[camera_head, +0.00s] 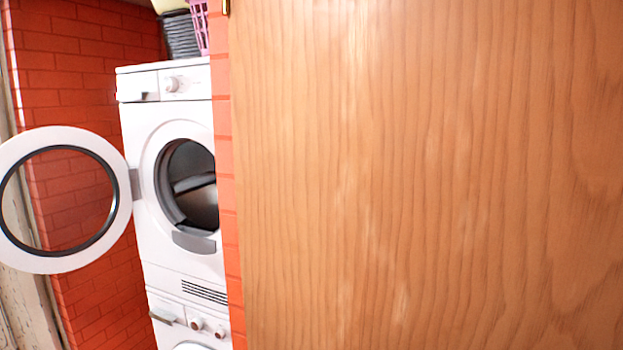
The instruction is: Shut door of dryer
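The white dryer (145,115) stands at the left of the head view, on top of another white machine. Its round door (117,225), a white ring around a clear window, is swung wide open to the left on its hinge. The dark round drum opening (190,185) is uncovered. The dryer's right side is hidden behind a brick edge and a wooden panel. Neither of my grippers is in view.
A large wooden panel (430,180), perhaps a door, fills the right of the view close by. A narrow brick edge (226,160) borders it. The lower machine (185,318) is below the dryer. A dark basket (180,35) and a pink basket (201,25) are on top. Red brick wall (75,60) is behind.

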